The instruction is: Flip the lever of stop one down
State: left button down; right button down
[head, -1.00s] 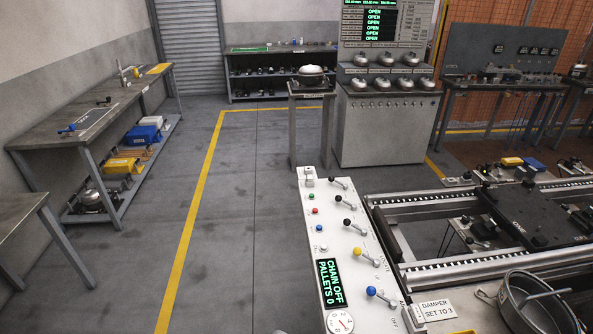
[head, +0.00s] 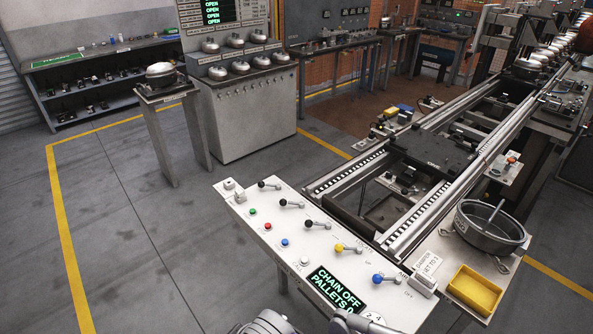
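A white control panel (head: 232,206) stands in the lower middle of the head view. It carries a row of levers: a black-knobbed lever (head: 262,185) at the far end, a second black one (head: 283,203), a third black one (head: 308,224), a yellow one (head: 340,247) and a blue one (head: 377,279). Their labels are too small to read, so I cannot tell which is stop one. Grey parts of my arms show at the bottom edge. Neither gripper's fingertips show.
The conveyor (head: 345,172) with a dark pallet (head: 432,159) lies right of the panel. A small stand (head: 168,96) is behind. The floor at left is clear.

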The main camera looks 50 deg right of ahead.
aim_at(261, 184)
jog(key=i+l+z, duration=0.1)
jog(key=z, duration=0.3)
jog(key=i+z, duration=0.25)
jog(key=z, duration=0.15)
jog(key=i+z, duration=0.2)
jog(key=z, duration=0.25)
jog(key=i+j+z, duration=0.1)
jog(key=z, duration=0.3)
jog(key=i+l+z, duration=0.2)
jog(key=i+z, duration=0.55)
jog(key=i+l, duration=0.05)
